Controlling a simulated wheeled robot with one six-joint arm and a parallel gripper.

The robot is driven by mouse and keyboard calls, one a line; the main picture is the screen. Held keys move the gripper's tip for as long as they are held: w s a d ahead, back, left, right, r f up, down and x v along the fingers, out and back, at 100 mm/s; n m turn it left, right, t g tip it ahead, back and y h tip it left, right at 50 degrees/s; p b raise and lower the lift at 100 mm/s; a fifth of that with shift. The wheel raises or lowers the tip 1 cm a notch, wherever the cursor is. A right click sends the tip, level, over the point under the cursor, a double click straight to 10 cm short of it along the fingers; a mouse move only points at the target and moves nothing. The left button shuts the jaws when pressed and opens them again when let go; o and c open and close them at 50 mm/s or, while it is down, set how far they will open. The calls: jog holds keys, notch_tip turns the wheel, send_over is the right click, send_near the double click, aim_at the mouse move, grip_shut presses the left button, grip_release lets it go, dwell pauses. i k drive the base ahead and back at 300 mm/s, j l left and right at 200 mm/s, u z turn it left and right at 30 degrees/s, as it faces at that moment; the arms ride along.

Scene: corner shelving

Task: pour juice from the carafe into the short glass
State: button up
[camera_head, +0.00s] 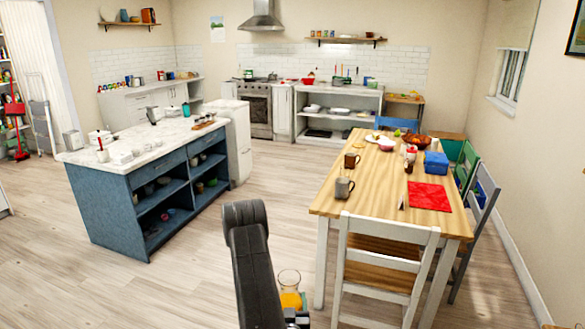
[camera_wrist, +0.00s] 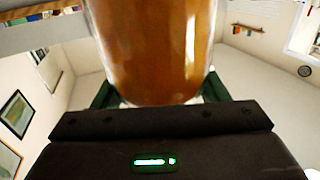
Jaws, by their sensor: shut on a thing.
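The carafe (camera_head: 289,281) is clear glass with orange juice in its lower part. It shows at the bottom of the head view, upright or nearly so, in front of my body and left of the dining chair. In the wrist view the carafe (camera_wrist: 155,45) fills the upper middle, its juice looking brown-orange. My gripper (camera_wrist: 158,92) is shut on it, with a green finger on each side. In the head view my gripper (camera_head: 299,316) is mostly cut off by the lower edge.
A blue island (camera_head: 112,213) is left; floor between is clear.

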aim_at(345, 174)
jog(key=i+j+u, duration=0.25)
jog(key=i+u, duration=0.15)
jog(key=i+j+u, duration=0.15)
jog(key=i+u, duration=0.25)
jog(key=i+j+z, duration=0.2)
jog(key=i, duration=0.3)
jog(key=i+j+z, duration=0.25)
jog(key=i, duration=0.25)
jog(key=i+j+z, duration=0.1)
jog(key=z, duration=0.35)
jog(key=i+j+z, duration=0.2)
jog(key=z, duration=0.25)
jog(key=i+j+z, duration=0.25)
jog(key=z, duration=0.15)
jog(key=i+j+z, duration=0.15)
jog(key=j+z, duration=0.65)
jog(key=i+j+z, duration=0.1)
jog(key=j+z, duration=0.2)
jog(key=j, duration=0.15)
jog(key=j+z, duration=0.35)
